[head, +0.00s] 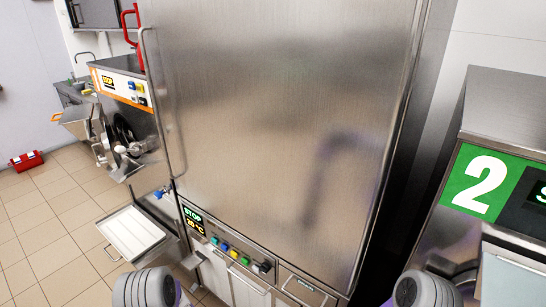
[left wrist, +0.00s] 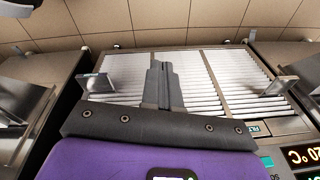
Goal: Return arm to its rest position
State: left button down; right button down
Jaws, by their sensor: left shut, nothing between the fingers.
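My left gripper (left wrist: 163,70) shows in the left wrist view, with its two dark fingers together and nothing between them. It points toward a panel of white slats (left wrist: 230,72) in a metal frame; I cannot tell the gap between them. In the head view only grey rounded parts of my arms show at the bottom edge, one left of centre and one right of centre. Neither gripper shows there, and my right gripper is in neither view.
A tall steel cabinet door (head: 285,120) fills the middle of the head view. A machine with an orange-edged panel (head: 125,87) and a white tray (head: 130,232) stand at left. A unit with a green "2" label (head: 481,184) stands at right.

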pick_arm(q)
jog(key=s+d+r+n+h, duration=0.1)
jog(key=s+d+n, duration=0.4)
jog(key=s, duration=0.4)
jog(key=s+d+r+n+g+h, duration=0.1)
jog(key=s+d+n+h, duration=0.1)
jog(key=s+d+n, duration=0.4)
jog(key=s+n, duration=0.1)
jog(key=s, duration=0.1)
jog(key=shift+s+r, duration=0.25)
jog(key=shift+s, duration=0.15)
